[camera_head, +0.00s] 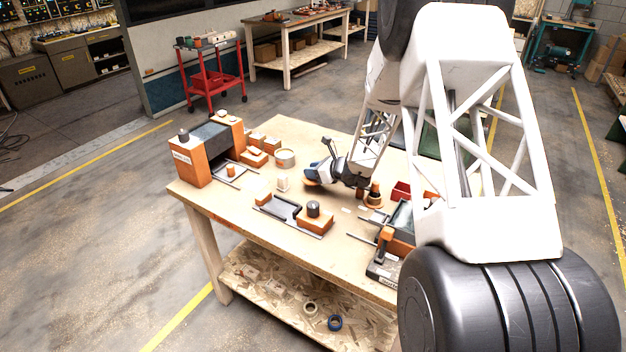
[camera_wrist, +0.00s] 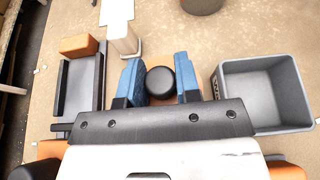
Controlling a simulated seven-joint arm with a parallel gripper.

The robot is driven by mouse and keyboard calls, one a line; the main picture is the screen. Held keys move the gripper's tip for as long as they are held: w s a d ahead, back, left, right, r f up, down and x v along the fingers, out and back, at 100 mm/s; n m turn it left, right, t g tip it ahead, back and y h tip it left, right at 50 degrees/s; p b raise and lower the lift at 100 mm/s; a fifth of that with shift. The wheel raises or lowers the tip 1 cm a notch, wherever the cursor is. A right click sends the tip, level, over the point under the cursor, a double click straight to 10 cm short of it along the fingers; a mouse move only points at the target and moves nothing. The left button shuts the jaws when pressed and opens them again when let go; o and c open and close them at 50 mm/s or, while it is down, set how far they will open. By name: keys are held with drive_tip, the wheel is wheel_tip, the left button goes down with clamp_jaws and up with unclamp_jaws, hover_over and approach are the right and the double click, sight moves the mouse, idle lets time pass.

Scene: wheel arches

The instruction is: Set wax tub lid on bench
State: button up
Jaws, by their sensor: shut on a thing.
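My gripper (camera_head: 312,176) is over the middle of the wooden bench (camera_head: 290,128), with its fingers pointing down and left. In the wrist view its two blue fingers (camera_wrist: 160,84) are on either side of a round black piece, which I take to be the wax tub lid (camera_wrist: 160,82). The gripper is shut on it. Its underside is hidden, so I cannot tell whether it touches the bench.
A white post (camera_wrist: 122,32) stands just beyond the left finger. A grey channel (camera_head: 280,208) with orange blocks lies at the bench front, and an orange fixture (camera_head: 188,163) stands at the left end. A round tin (camera_head: 285,158) sits behind. Some bare bench shows between them.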

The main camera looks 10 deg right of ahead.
drive_tip(key=shift+f, duration=1.85)
drive_tip(key=shift+f, duration=0.2)
drive_tip(key=o, duration=0.9)
drive_tip(key=shift+r, duration=0.1)
drive_tip(key=shift+r, duration=0.15)
drive_tip(key=v, duration=1.2)
